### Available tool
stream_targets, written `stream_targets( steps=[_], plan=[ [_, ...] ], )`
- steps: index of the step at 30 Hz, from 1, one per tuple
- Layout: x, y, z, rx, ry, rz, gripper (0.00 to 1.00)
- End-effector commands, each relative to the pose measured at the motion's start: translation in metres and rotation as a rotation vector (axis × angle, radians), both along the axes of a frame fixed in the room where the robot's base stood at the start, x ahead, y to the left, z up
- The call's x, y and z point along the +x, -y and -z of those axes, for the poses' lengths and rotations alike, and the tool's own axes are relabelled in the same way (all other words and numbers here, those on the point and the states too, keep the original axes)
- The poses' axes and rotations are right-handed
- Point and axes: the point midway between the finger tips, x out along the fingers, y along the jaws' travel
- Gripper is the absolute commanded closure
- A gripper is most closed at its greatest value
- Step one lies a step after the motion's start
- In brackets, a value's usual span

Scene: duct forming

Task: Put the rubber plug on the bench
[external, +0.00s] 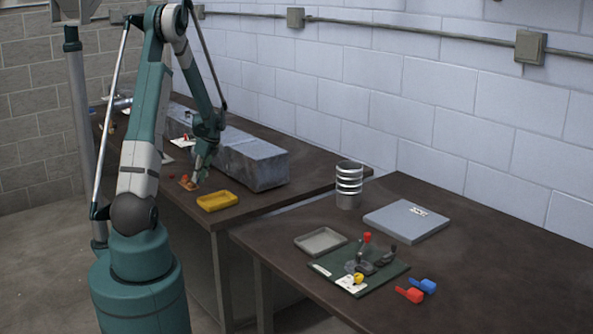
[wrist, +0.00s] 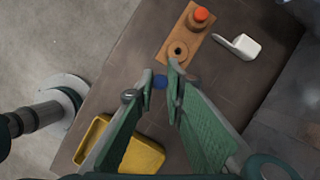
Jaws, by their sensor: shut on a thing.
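My gripper (wrist: 160,75) is shut on a small blue piece (wrist: 160,82), seen between the fingertips in the wrist view; it looks like the rubber plug, mostly hidden by the fingers. In the external view my gripper (external: 195,179) is low over the far bench (external: 282,190), and the held piece cannot be made out there. A wooden block (wrist: 171,58) lies just ahead of the fingertips, with an orange-red plug (wrist: 200,14) at one end and an empty-looking hole at the other. The block (external: 186,186) also shows small in the external view.
A yellow tray (external: 217,201) lies near the bench's front edge, beside my gripper. A white scoop-like piece (wrist: 240,46) lies right of the block. A long grey metal duct (external: 250,162) stands behind. The nearer bench holds a green board (external: 325,262) with tools.

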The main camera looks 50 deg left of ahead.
Motion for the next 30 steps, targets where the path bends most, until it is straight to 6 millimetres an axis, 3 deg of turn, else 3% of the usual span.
stream_targets(
  steps=[10,26,27,30],
  plan=[
    [0.000,0.000,0.032,0.000,0.000,0.000,0.93],
    [0.000,0.000,0.039,0.000,0.000,0.000,0.93],
    [0.000,0.000,0.038,0.000,0.000,0.000,0.84],
    [0.000,0.000,0.038,0.000,0.000,0.000,0.73]
  ],
)
